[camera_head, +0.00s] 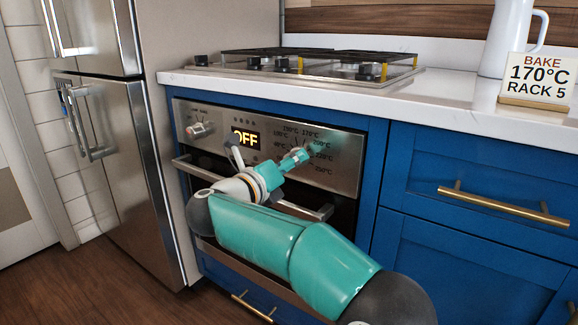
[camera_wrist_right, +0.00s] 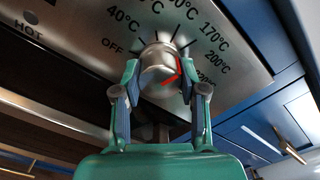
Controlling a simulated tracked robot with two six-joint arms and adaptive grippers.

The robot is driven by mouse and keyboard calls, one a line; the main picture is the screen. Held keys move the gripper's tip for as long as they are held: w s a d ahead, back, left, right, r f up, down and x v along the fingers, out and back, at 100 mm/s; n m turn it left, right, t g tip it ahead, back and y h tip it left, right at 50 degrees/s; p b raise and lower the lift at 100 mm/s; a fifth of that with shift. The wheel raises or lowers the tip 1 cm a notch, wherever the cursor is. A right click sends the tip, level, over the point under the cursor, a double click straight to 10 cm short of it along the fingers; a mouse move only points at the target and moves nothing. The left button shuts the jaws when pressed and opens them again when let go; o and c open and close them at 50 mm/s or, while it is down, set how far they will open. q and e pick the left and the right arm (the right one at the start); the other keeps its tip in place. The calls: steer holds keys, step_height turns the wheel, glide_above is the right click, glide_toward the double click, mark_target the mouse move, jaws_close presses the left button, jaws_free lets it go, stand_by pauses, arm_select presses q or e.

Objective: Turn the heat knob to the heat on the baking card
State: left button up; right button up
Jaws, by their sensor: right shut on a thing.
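The baking card (camera_head: 538,80) stands on the counter at the right of the head view and reads BAKE 170°C RACK 5. The heat knob (camera_wrist_right: 157,62) is a round silver knob on the oven's front panel, ringed by printed heats and OFF. In the head view it is mostly hidden by my right gripper (camera_head: 299,157). In the right wrist view, the gripper's two fingers are shut on the knob from both sides. Red marks show on the knob, but I cannot tell which label they point to. The oven display (camera_head: 245,138) reads OFF. My left gripper is not in view.
A second knob (camera_head: 200,130) sits at the panel's left. The oven door handle (camera_head: 195,170) runs below the panel, behind my right arm. The cooktop (camera_head: 300,65) is above. A steel fridge (camera_head: 130,170) stands left, blue drawers (camera_head: 470,165) right.

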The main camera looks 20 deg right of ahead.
steer(key=shift+d+f, duration=0.15)
steer(key=shift+f, duration=0.1)
steer(key=o, duration=1.1)
steer(key=shift+o, duration=0.2)
steer(key=shift+r, duration=0.1)
steer(key=v, duration=1.2)
